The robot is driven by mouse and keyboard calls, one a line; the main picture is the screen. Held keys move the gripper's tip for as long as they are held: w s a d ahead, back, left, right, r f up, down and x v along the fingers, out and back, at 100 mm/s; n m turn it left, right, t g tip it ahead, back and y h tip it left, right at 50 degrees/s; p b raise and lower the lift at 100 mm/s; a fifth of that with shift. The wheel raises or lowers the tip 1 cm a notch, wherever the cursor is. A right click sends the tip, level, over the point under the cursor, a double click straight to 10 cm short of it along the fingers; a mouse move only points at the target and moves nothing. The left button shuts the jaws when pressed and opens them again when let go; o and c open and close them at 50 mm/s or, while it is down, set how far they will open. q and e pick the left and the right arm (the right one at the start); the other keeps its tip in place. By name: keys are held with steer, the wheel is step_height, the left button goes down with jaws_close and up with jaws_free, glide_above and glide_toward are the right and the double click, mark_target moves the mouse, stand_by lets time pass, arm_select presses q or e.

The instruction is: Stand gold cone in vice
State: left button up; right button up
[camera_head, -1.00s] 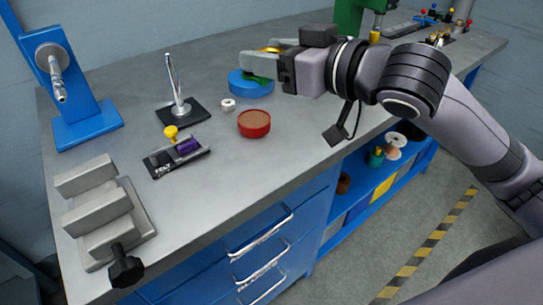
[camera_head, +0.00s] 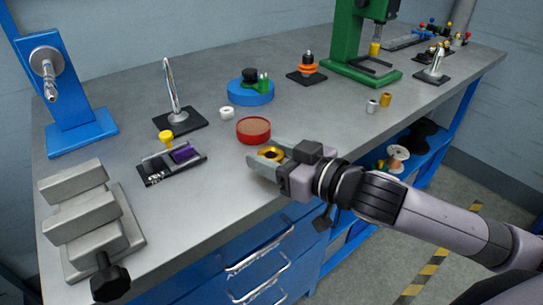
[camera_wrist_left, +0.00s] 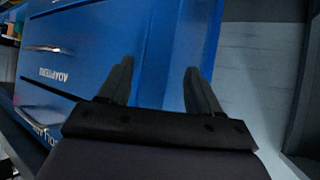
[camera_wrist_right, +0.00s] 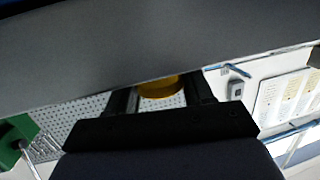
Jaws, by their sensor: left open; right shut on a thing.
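A gold ring-shaped piece with a dark centre, which I take for the gold cone (camera_head: 270,153), is between the fingers of my right gripper (camera_head: 266,160). The gripper is shut on it above the bench's front edge. In the right wrist view the gold cone (camera_wrist_right: 159,88) shows between the fingers. The grey vice (camera_head: 82,217) with its black knob stands at the bench's left front corner, well left of the gripper. Its stepped jaws face up. My left gripper (camera_wrist_left: 158,88) is open and empty, facing blue drawers in the left wrist view. It is not in the head view.
A red round dish (camera_head: 253,130) is just behind the right gripper. A small black tray (camera_head: 172,165) with purple and yellow parts lies between it and the vice. A metal spike stand (camera_head: 180,116), white ring (camera_head: 227,113) and blue disc (camera_head: 251,92) stand farther back.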

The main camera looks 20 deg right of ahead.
steer(key=shift+f, duration=0.15)
steer(key=shift+f, duration=0.15)
steer(key=o, duration=1.1)
